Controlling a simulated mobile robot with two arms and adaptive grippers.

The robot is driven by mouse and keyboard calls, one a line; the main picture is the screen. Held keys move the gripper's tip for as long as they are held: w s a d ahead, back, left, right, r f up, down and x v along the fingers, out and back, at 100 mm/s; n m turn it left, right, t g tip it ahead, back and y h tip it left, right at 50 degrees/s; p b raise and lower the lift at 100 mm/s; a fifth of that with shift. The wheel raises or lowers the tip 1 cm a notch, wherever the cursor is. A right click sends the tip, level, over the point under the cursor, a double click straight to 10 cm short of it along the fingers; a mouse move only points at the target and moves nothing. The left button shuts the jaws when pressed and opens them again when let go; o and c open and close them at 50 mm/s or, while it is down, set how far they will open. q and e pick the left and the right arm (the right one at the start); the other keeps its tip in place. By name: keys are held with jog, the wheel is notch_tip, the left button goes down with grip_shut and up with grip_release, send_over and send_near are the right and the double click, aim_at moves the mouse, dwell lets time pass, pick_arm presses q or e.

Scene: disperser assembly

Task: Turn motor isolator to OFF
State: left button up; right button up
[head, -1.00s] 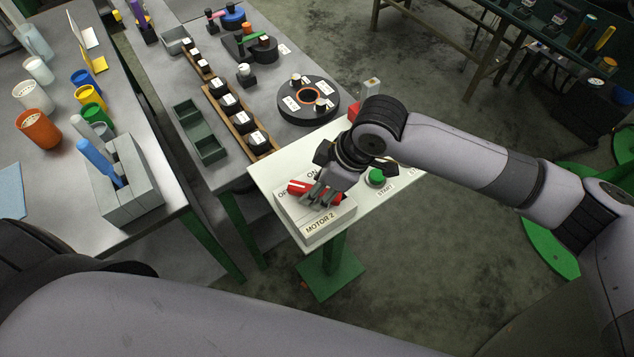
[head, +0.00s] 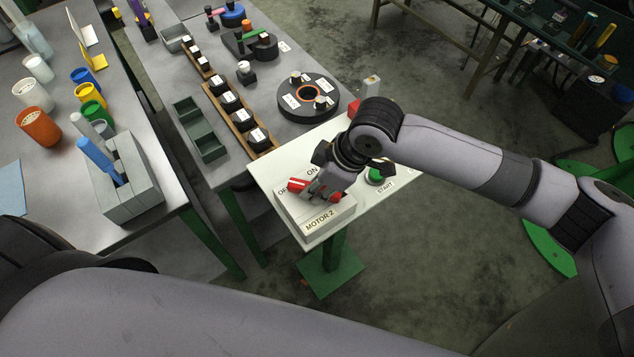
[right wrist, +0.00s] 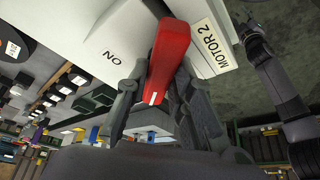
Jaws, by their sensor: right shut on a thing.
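The motor isolator is a pale box (head: 300,218) labelled MOTOR 2, with a red handle (head: 297,185) on top. ON and OFF are printed by it; the handle's left end lies close to the partly covered OFF. My right gripper (head: 320,189) reaches down over the handle and is shut on it. In the right wrist view the red handle (right wrist: 166,62) runs between the two fingers (right wrist: 152,103), with a white mark at its near end. ON shows left of it and the MOTOR 2 label right of it. My left gripper is out of view.
A green START button (head: 376,176) sits right of the isolator on the same white panel (head: 268,172), partly behind my right wrist. A red part (head: 354,107) stands at the panel's back edge. Left are a grey table with trays (head: 200,130) and another with coloured cups (head: 40,127).

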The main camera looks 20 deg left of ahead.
grip_shut()
jog(key=shift+w+r+n+g, duration=0.1)
jog(key=shift+n+g, duration=0.3)
jog(key=shift+n, duration=0.6)
jog(key=shift+a+n+g, duration=0.1)
jog(key=shift+n+g, duration=0.2)
jog(key=shift+n, duration=0.5)
jog(key=n+g, duration=0.1)
jog(key=n, duration=0.2)
jog(key=shift+w+h+b, duration=0.1)
jog(key=shift+h+b, duration=0.25)
jog(key=shift+h, duration=0.05)
jog(key=shift+n+g+h+b, duration=0.4)
jog(key=shift+n+g+b, duration=0.15)
jog(key=shift+n, duration=1.05)
jog(key=o, duration=1)
grip_release()
jog(key=shift+c, duration=0.2)
